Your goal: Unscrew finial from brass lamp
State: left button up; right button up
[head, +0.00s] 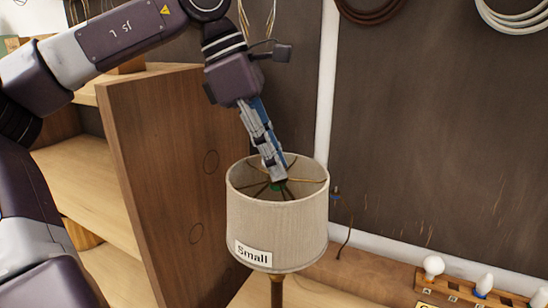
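The lamp stands right of centre in the head view. Its beige fabric shade (277,228) carries a label reading "Small" and is open at the top, with brass spokes meeting at the middle. A brass-brown stem (277,292) shows below the shade. My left gripper (277,181) points down into the shade's open top, its fingertips at the hub where the spokes meet. The finial cannot be made out; the fingers cover that spot. The fingers appear edge-on, so their gap is not visible. My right gripper is out of view.
A wooden cabinet side panel (158,165) stands close left of the lamp. A wooden rack with light bulbs (433,267) sits at the lower right. Coiled cables (512,18) hang on the dark board behind. The space right of the shade looks open.

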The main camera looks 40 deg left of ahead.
pick_arm(q)
jog(key=shift+c, duration=1.1)
jog(key=o, duration=0.4)
grip_shut()
jog(key=n+b, duration=0.2)
jog(key=n+t+y+b, duration=0.1)
jog(key=n+b, duration=0.1)
jog(key=shift+s+f+n+y, duration=0.1)
jog(key=shift+f+n+y, duration=0.05)
jog(key=shift+n+y, duration=0.15)
jog(key=shift+d+n+y+b, duration=0.2)
jog(key=shift+n+y+b, duration=0.25)
jog(key=shift+n, duration=0.75)
jog(key=shift+r+n+t, duration=0.25)
jog(key=shift+n+t, duration=0.05)
jog(key=shift+n, duration=0.2)
